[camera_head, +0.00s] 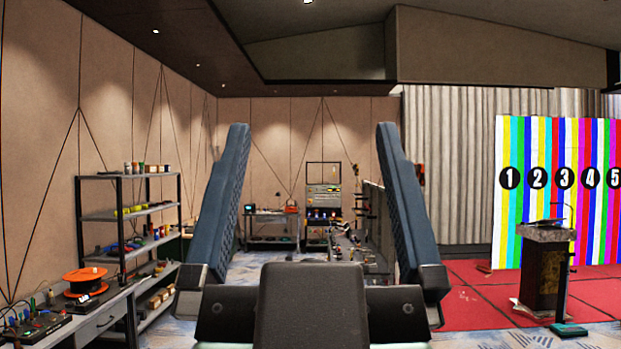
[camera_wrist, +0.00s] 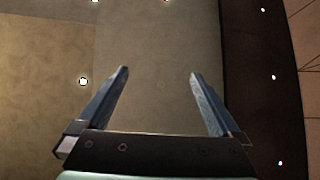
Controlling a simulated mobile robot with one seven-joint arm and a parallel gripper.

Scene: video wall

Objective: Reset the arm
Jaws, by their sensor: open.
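My gripper (camera_head: 305,145) is raised in front of the head camera, with its two blue-grey padded fingers pointing up and spread wide apart. Nothing is between the fingers. In the wrist view my gripper (camera_wrist: 160,72) is also open and empty, and it faces the ceiling (camera_wrist: 165,40) with its small round lights. The rest of my arm is hidden behind the gripper body in the head view.
A workbench (camera_head: 112,312) with an orange spool (camera_head: 86,280) and a shelf rack (camera_head: 125,215) stand at the left. A lectern (camera_head: 543,275) stands on red carpet (camera_head: 470,290) at the right, before a numbered colour-bar screen (camera_head: 513,215). Equipment tables stand at the back.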

